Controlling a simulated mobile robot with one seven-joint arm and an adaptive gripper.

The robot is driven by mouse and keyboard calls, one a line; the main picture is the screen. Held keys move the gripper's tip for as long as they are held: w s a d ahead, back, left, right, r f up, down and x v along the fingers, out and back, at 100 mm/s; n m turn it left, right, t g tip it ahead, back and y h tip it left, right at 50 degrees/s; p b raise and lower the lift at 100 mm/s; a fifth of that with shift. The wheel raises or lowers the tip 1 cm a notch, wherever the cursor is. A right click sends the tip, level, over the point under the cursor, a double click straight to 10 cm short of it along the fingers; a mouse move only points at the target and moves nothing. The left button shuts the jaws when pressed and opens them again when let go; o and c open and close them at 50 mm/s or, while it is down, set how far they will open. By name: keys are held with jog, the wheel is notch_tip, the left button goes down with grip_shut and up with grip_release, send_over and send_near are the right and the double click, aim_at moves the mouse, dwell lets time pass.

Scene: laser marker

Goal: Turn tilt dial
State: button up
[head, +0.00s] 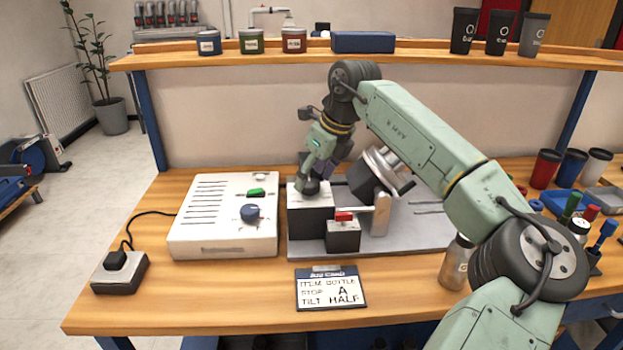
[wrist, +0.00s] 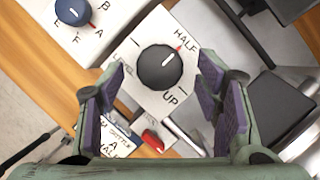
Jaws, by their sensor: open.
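The tilt dial (wrist: 160,67) is a round dark knob on a white-topped box, marked LEVEL, HALF and UP. Its white line points up and right toward the red mark by HALF. In the wrist view my gripper (wrist: 158,85) is open, with one purple-padded finger on each side of the dial and visible gaps between. In the head view my gripper (head: 318,168) is over the box (head: 311,222), and my arm partly hides the dial area. The job card (head: 330,289) reads bottle, stop A, tilt half.
A white panel (head: 203,243) with a blue knob (head: 250,212) and a green switch stands left of the box. A red lever or switch (head: 344,216) sits in front of it. A tilted metal fixture (head: 382,170) is close on the right. A bottle (head: 457,265) stands right of the plate.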

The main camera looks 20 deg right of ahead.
jog(key=v, duration=1)
jog(key=shift+s+r, duration=0.2)
jog(key=shift+r, duration=0.05)
notch_tip(320, 180, up, 7)
jog(key=p, duration=0.6)
jog(key=shift+a, duration=0.1)
